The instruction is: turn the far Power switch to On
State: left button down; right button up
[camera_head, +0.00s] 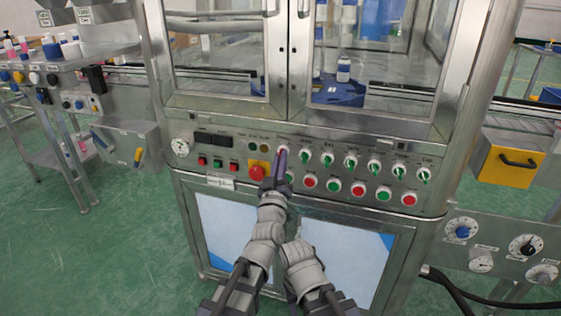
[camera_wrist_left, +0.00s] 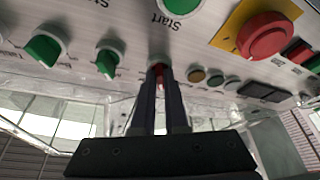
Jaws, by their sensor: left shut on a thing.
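The Power switch is a small knob on a white round base (camera_head: 284,149), at the left end of the upper row of switches on the steel control panel. In the left wrist view its red handle (camera_wrist_left: 159,78) shows between my fingertips, upside down, mostly hidden. My left gripper (camera_head: 280,160) reaches up to the panel, and its dark fingers (camera_wrist_left: 161,82) are closed on this handle. The knob's label and exact angle cannot be read. My right arm (camera_head: 300,258) shows at the bottom centre, but its gripper cannot be made out.
Several green-handled switches (camera_head: 328,159) continue the row to the right. Red and green push buttons (camera_head: 335,185) lie below. A red emergency button on a yellow plate (camera_head: 257,171) sits close to the left of my gripper. Glass doors (camera_head: 220,50) stand above the panel.

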pick_arm(q)
jog(key=shift+w+a+r+m+g+h, duration=0.1)
jog(key=shift+m+g+h, duration=0.35)
jog(key=shift+m+h, duration=1.5)
jog(key=shift+a+f+m+g+h, duration=0.15)
jog(key=shift+m+g+h, duration=0.35)
jog(key=shift+m, duration=2.8)
jog(key=shift+w+a+r+m+g+h, duration=0.15)
jog(key=shift+m+g+h, duration=0.2)
jog(key=shift+m+h, duration=1.65)
jog(key=shift+s+m+y, duration=0.1)
jog(key=shift+m+y, duration=0.45)
jog(key=shift+m, duration=0.4)
jog(key=c, duration=0.9)
grip_release()
jog(key=shift+c, duration=0.2)
jog(key=b+v, duration=0.2)
jog(key=v, duration=0.5)
jog(key=shift+s+a, duration=0.2)
jog(key=shift+s, duration=0.15)
